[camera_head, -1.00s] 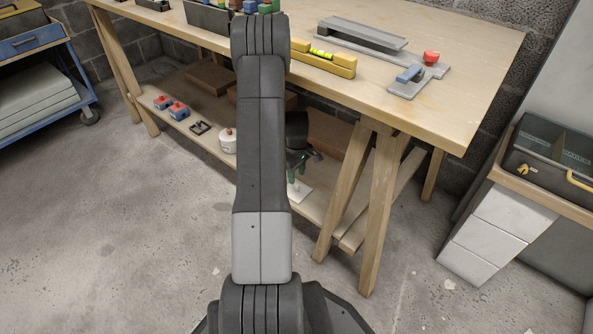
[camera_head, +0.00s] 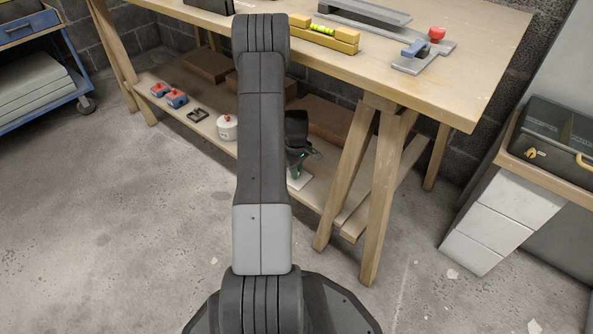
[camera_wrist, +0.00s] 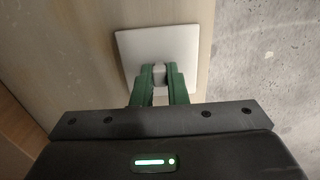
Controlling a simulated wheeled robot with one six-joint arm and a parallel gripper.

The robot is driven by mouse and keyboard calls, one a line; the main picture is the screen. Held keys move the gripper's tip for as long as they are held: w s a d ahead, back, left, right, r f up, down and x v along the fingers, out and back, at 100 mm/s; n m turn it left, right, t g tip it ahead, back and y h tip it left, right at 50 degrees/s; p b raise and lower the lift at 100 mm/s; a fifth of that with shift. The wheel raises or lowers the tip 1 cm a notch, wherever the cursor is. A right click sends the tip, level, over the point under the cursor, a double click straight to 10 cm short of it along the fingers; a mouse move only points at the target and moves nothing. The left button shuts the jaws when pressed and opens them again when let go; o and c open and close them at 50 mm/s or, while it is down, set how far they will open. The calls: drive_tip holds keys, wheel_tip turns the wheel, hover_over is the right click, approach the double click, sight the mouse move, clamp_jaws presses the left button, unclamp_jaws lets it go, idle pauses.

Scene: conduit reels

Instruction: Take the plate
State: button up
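The plate (camera_wrist: 185,45) is a light grey, nearly square flat piece, seen from above in the wrist view, lying on a wooden board. A small grey block (camera_wrist: 159,72) stands near its middle, like a handle. My gripper (camera_wrist: 159,75) has green fingers, one on each side of this block. I cannot make out a gap, nor tell whether the fingers press on it. The near part of the plate is hidden by my gripper. In the head view the plate (camera_head: 299,181) is a small pale patch on the low shelf, below my gripper (camera_head: 295,172).
The shelf sits under a wooden workbench (camera_head: 470,60), whose top overhangs my gripper. Trestle legs (camera_head: 375,205) stand just right. A white pot (camera_head: 227,128), a dark frame (camera_head: 197,115) and red-blue blocks (camera_head: 176,97) lie left on the shelf. Open floor lies in front.

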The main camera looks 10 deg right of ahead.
drive_tip(key=shift+a+r+p, duration=0.1)
drive_tip(key=shift+r+p, duration=0.4)
drive_tip(key=shift+r, duration=0.5)
clamp_jaws()
